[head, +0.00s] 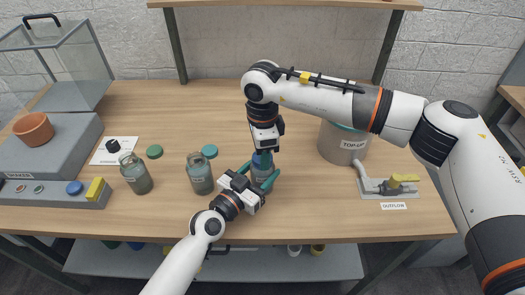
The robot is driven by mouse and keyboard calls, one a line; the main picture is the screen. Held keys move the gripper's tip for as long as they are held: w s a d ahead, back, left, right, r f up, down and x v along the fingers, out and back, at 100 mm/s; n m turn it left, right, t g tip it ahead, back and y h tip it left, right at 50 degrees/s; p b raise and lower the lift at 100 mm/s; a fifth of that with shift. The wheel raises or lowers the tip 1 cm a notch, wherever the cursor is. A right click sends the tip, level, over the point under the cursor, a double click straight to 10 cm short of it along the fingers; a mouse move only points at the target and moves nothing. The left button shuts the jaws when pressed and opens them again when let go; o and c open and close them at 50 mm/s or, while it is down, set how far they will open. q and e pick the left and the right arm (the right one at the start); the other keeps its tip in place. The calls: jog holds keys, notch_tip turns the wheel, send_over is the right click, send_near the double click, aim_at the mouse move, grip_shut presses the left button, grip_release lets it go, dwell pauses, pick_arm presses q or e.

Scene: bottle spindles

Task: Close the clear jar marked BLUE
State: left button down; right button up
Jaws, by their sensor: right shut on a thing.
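A clear jar (261,175) stands on the table at the middle, partly hidden by my grippers; I cannot read its label. A blue lid (260,160) is at its mouth. My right gripper (264,151) points down from above and is shut on the lid. Whether the lid is seated or threaded cannot be seen. My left gripper (258,176) reaches in from the front, with its teal fingers on either side of the jar; whether they press on it is unclear.
Two other jars (199,178) (137,178) stand open to the left. A green lid (154,151), a teal lid (210,151) and a black knob (113,146) on a white card lie behind them. A TOP-UP pot (341,146) and an OUTFLOW valve (390,186) stand right.

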jog(key=m, duration=0.4)
jog(key=shift+m, duration=0.3)
jog(key=m, duration=0.8)
jog(key=shift+m, duration=0.3)
jog(key=m, duration=0.3)
jog(key=o, duration=1.2)
jog(key=shift+c, duration=0.2)
notch_tip(320, 180, up, 12)
